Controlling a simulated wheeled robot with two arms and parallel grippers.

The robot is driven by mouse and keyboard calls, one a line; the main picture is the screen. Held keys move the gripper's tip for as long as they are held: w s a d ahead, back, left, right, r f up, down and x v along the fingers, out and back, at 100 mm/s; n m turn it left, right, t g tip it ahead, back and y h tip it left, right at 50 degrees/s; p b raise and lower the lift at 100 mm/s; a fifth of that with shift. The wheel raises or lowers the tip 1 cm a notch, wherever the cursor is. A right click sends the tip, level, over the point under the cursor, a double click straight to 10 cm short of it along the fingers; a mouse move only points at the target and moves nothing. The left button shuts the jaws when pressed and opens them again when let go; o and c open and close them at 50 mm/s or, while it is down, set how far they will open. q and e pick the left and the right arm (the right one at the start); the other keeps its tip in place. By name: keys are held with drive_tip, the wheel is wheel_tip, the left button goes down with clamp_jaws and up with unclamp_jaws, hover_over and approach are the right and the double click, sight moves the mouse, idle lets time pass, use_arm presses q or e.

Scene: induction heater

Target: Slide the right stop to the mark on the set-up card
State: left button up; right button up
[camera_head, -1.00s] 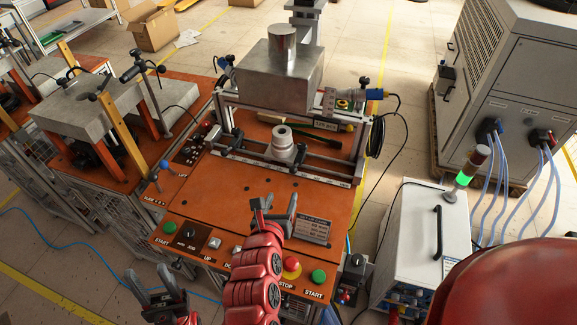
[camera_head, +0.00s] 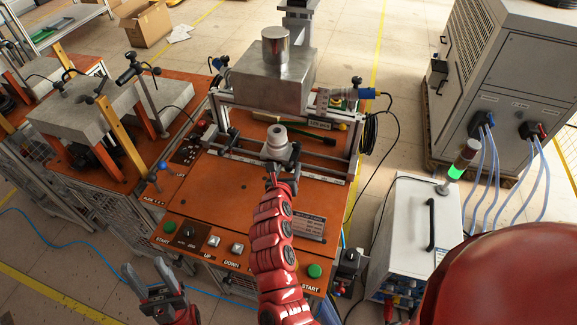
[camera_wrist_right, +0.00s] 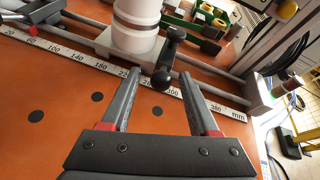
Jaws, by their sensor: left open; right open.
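The right stop (camera_wrist_right: 168,58), a black block with a round knob, sits on the rail right of the white cylindrical part (camera_wrist_right: 135,25). My right gripper (camera_wrist_right: 160,76) is open, its fingers pointing at the stop with the knob between the tips. I cannot tell whether they touch. The left stop (camera_wrist_right: 38,12) is at the rail's left. A millimetre scale (camera_wrist_right: 75,55) runs along the front; the stop and a finger cover part of it. My left gripper (camera_head: 145,272) is open and empty in front of the bench.
A metal block (camera_head: 272,75) stands above the rail. The rail's right end has a metal bracket (camera_wrist_right: 257,92). Buttons such as the green START button (camera_head: 314,270) line the panel's front edge. The orange panel (camera_head: 240,195) left of my right arm is clear.

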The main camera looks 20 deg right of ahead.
drive_tip(key=shift+w+d+f, duration=0.2)
drive_tip(key=shift+w, duration=0.1)
drive_tip(key=shift+c, duration=0.2)
clamp_jaws()
idle(1.2)
